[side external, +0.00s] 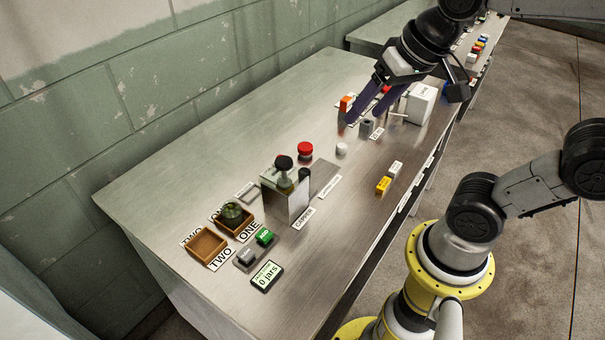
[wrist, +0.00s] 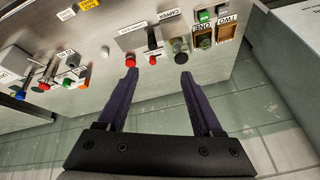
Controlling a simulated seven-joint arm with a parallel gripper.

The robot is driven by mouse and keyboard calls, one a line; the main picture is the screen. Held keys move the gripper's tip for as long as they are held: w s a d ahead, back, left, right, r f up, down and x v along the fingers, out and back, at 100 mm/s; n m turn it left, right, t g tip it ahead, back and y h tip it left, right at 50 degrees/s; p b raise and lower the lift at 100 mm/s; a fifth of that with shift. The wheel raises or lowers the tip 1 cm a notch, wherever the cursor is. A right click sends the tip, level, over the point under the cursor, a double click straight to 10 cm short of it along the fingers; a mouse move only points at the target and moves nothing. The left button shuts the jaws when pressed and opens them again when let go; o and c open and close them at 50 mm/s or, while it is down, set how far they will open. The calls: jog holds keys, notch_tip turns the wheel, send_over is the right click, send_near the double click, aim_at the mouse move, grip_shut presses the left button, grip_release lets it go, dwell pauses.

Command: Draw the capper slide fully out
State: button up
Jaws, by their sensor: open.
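The capper (side external: 285,195) is an upright metal box with a black knob on top, near the middle of the bench in the side external view. A flat grey plate (side external: 321,175) lies beside it, and a CAPPER label lies in front. In the wrist view the CAPPER label (wrist: 163,16) is at the upper middle, above a grey plate (wrist: 131,39). I cannot clearly make out the slide or how far it is out. My gripper (side external: 362,121) is open and empty, above the bench well away from the capper. Its two dark fingers also show apart in the wrist view (wrist: 158,76).
A red button (side external: 305,149) stands behind the plate. A green jar (side external: 232,211) sits in one wooden tray, beside an empty tray (side external: 207,245). A white box (side external: 420,103) and small blocks are near my gripper. The bench's back left is clear.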

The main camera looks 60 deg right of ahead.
jog(key=w+d+f+m+g, duration=0.2)
jog(key=w+f+m+g, duration=0.15)
jog(key=w, duration=0.85)
jog(key=shift+m+g, duration=0.55)
jog(key=shift+g, duration=0.3)
jog(key=w+f, duration=0.1)
jog(key=f, duration=0.6)
jog(key=w+d+f, duration=0.1)
jog(key=f, duration=0.7)
jog(key=w+f, duration=0.1)
jog(key=f, duration=0.7)
jog(key=shift+w+d, duration=0.15)
jog(key=shift+w, duration=0.15)
jog(key=shift+c, duration=0.3)
jog(key=shift+r, duration=0.1)
grip_shut()
